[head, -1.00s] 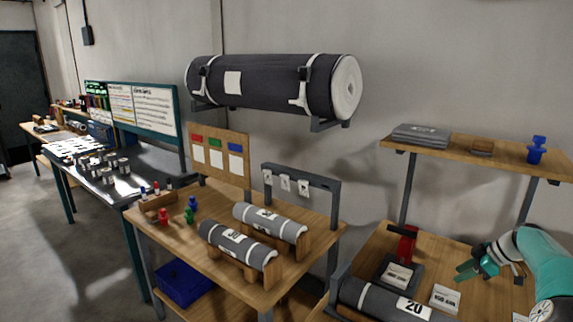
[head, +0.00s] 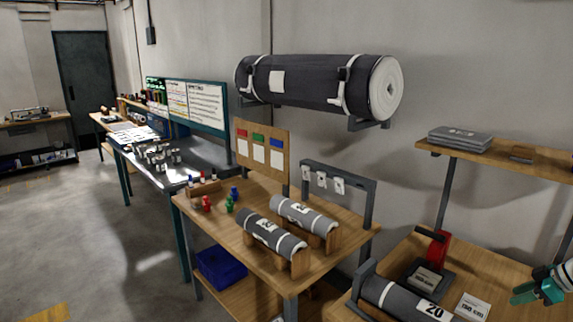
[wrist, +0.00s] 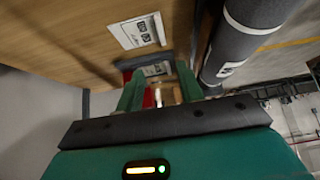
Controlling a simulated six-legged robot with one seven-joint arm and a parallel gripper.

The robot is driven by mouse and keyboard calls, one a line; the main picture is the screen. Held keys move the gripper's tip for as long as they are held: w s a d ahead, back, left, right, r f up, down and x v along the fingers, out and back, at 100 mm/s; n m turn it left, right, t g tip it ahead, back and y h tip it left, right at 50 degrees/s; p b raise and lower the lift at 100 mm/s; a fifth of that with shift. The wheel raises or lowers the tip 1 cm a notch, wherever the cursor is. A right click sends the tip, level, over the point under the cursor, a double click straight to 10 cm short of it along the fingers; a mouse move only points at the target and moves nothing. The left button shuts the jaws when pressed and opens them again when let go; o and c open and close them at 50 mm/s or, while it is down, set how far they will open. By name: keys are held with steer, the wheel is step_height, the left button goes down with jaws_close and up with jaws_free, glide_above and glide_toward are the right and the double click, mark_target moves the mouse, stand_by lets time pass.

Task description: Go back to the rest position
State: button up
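My gripper (head: 538,292), with green fingers, is at the right edge of the head view, over the right wooden table (head: 509,270). Its fingers are apart, and nothing shows held between them. In the wrist view the two green fingers (wrist: 160,88) stand apart, with part of the table scene visible in the gap. A white label card (head: 472,306) lies on the table, left of the gripper. A grey roll marked 20 (head: 388,293) lies farther left. Most of my arm is cut off by the right edge.
A red-handled device (head: 438,250) stands behind the roll. A shelf (head: 497,165) with folded grey cloth (head: 460,140) hangs above. The middle table (head: 237,238) holds two small rolls and pegs. A large dark roll (head: 310,82) hangs on the wall. Open floor (head: 90,230) lies left.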

steer(key=w+a+r+m+g+h, duration=0.1)
steer(key=a+r, duration=0.4)
steer(key=a, duration=0.6)
steer(key=w+a+r+g+h, duration=0.1)
steer(key=a+r, duration=0.4)
steer(key=a, duration=0.5)
steer(key=w+a+r+m+g+h, duration=0.15)
steer(key=a+r, duration=0.35)
steer(key=a, duration=0.6)
steer(key=s+a+r+m+t+h, duration=0.1)
steer(key=s+a+r+m+h, duration=0.15)
steer(key=s+a, duration=0.95)
steer(key=s+a+f+m+t+y, duration=0.1)
steer(key=s+a+f+m+t, duration=0.1)
steer(key=s+a, duration=0.7)
steer(key=s+f, duration=0.1)
steer(key=s, duration=0.2)
steer(key=shift+s+a+m, duration=0.3)
steer(key=shift+a+m, duration=0.05)
steer(key=shift+m, duration=0.05)
